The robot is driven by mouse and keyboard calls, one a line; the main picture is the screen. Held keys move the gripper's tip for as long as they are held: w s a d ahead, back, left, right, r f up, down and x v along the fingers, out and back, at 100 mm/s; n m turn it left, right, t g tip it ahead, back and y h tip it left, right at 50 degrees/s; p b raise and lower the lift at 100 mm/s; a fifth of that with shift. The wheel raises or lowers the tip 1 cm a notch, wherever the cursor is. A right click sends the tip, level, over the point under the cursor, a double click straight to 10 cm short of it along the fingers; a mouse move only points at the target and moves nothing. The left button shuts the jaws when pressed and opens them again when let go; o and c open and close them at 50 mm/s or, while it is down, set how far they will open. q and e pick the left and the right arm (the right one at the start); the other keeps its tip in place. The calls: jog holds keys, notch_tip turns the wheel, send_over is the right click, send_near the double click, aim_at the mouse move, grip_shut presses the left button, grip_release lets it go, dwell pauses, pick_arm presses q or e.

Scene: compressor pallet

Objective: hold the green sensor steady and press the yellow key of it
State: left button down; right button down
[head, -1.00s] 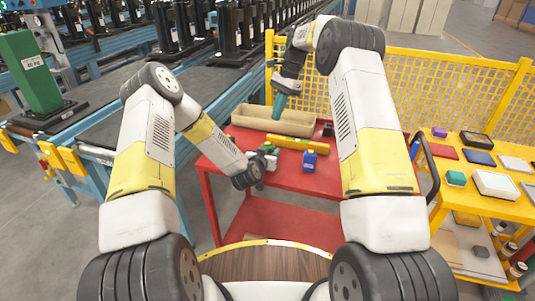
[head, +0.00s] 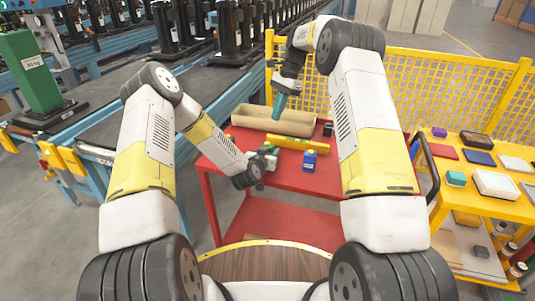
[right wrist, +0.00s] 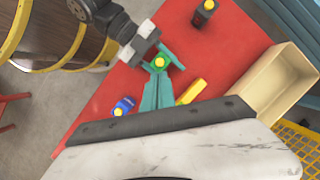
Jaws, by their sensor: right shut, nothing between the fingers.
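The green sensor (right wrist: 166,66) is on the red cart top, with its round yellow key (right wrist: 160,62) facing up in the right wrist view. In the head view the sensor (head: 268,148) is small and partly hidden by the left gripper (head: 262,160). My right gripper (head: 278,107), with teal fingers, is shut and empty, pointing down above the cart. In its wrist view the fingertips (right wrist: 158,78) line up just below the key.
A yellow mesh fence (head: 400,90) stands behind. A yellow table (head: 462,205) with several items is at right.

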dwell(0.3)
notch_tip(320, 180, up, 2)
jog(key=n+t+h, duration=0.9)
jog(key=n+t, duration=0.1)
jog(key=n, duration=0.3)
send_over(267, 143)
jog(key=shift+s+a, duration=0.25)
jog(key=shift+s, duration=0.05)
jog(key=shift+f, duration=0.1)
jog(key=shift+f, duration=4.3)
jog(key=shift+f, duration=0.1)
